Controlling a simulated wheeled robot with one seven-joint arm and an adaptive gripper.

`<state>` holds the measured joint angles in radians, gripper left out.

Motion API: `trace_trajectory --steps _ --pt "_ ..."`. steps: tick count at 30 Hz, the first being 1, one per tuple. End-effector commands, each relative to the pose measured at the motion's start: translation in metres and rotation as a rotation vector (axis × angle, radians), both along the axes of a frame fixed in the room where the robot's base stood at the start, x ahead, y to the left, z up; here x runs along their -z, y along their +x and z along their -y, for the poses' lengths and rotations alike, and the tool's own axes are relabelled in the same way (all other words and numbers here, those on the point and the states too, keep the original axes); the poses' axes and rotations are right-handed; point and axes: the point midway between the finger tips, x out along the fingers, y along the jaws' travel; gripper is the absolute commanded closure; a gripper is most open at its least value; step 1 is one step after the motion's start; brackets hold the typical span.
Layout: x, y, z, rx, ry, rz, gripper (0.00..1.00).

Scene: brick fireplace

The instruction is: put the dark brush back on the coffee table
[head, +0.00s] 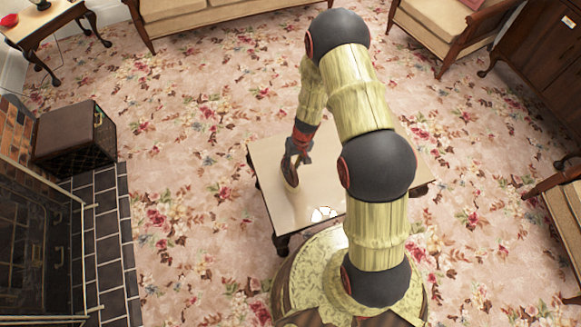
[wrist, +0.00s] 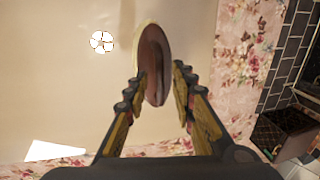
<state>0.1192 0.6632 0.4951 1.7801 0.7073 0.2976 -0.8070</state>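The dark brush (wrist: 153,62) is an oval brown piece with a pale rim, between the fingertips of my gripper (wrist: 160,82) in the wrist view. My gripper appears closed on its lower part, and the far end sticks out past the fingers. In the head view the brush (head: 290,173) hangs tilted below my gripper (head: 297,156), over the left part of the coffee table (head: 267,158). It looks raised above the tabletop, though the exact gap is hard to tell. The pale, glossy tabletop (wrist: 60,80) fills much of the wrist view. My arm hides its right part in the head view.
A small white round item with dark markings (head: 323,213) is near the table's front edge; it also shows in the wrist view (wrist: 102,42). A dark box (head: 75,138) stands by the fireplace hearth (head: 105,220) at left. Flowered carpet surrounds the table.

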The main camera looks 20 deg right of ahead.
Motion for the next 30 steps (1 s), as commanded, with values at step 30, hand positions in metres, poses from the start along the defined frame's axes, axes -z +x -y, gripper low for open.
trace_trajectory --steps 30 --pt "-0.268 0.012 -0.003 -0.027 -0.015 0.144 0.74"
